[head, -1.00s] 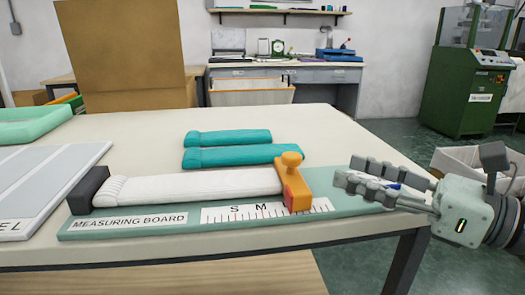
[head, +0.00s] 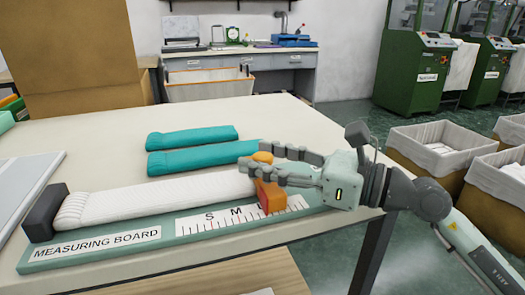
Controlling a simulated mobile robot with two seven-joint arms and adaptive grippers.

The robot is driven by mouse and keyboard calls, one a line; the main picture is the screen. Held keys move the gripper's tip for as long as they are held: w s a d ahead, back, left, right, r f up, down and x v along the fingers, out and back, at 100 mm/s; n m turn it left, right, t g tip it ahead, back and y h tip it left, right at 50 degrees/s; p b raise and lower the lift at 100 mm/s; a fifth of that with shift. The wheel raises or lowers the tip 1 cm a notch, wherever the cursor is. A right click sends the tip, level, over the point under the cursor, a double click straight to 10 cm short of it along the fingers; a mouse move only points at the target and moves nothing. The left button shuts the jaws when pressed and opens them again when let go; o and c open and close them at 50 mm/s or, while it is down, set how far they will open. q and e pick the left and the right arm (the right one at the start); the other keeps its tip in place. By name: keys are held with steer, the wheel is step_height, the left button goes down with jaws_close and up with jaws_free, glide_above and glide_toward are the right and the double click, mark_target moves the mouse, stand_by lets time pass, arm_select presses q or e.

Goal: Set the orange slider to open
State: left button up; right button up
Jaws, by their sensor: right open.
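A white knitted piece (head: 160,197) lies along the board between the dark end block (head: 45,212) and the slider. My right gripper (head: 252,157) reaches in from the right with its fingers open. The fingertips are at the slider's knob, which shows between them and is partly hidden. I cannot tell whether they touch it. My left gripper is not in view.
Two teal knitted pieces (head: 195,157) lie on the table behind the board. A grey panel (head: 22,185) lies at the left. Cartons with white liners (head: 432,137) stand on the floor at the right. The table's back middle is clear.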

steer(key=shift+w+a, duration=0.15)
steer(key=shift+a, duration=0.1)
jaws_close()
stand_by(0.3)
